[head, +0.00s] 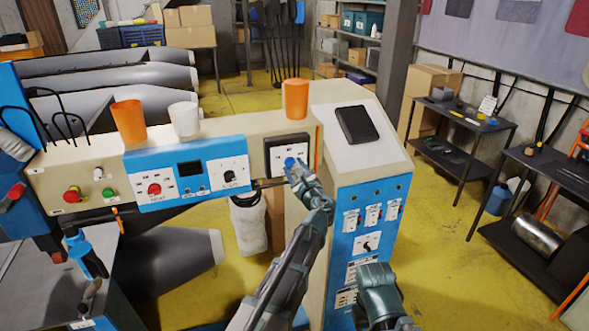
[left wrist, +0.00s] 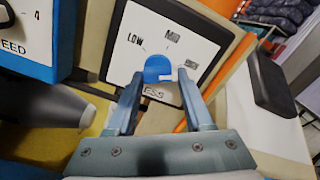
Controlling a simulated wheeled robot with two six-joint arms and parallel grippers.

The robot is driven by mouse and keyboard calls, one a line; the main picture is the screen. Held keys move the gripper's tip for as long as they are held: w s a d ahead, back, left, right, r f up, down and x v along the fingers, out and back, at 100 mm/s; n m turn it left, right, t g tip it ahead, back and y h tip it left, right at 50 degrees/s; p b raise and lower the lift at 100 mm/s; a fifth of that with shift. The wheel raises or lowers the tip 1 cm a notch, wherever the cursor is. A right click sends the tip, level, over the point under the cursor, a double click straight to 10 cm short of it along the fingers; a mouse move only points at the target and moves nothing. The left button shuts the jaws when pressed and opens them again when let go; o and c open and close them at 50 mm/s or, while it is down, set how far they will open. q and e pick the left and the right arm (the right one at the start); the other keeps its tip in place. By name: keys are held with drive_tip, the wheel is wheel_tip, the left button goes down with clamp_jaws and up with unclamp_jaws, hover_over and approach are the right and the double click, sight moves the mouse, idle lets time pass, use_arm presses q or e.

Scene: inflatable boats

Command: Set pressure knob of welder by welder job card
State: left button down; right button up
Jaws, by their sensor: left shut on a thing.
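The pressure knob is a blue dial (left wrist: 158,67) on a white plate (left wrist: 190,43) in a dark frame. The left wrist view shows LOW and a partly readable mark beginning with M above it; a third mark to the right is half hidden. My left gripper (head: 292,168) reaches the plate on the welder panel (head: 50,180), and its two fingers (left wrist: 156,78) are closed on either side of the knob. Where the knob points I cannot tell clearly. I cannot make out a job card.
Orange cups (head: 128,122) and a white cup (head: 184,118) stand on the panel's top ledge. A blue panel (head: 205,178) with a red knob (head: 154,188) is to the left. A dark tablet-like object (head: 356,125) lies on the sloped console (head: 385,150) to the right.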

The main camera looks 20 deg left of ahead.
idle(0.4)
use_arm(q)
drive_tip(key=shift+c, duration=1.5)
unclamp_jaws()
drive_tip(key=shift+d, duration=0.1)
drive_tip(key=v, duration=1.3)
drive_tip(key=shift+s+d, duration=0.2)
drive_tip(key=shift+s, duration=0.15)
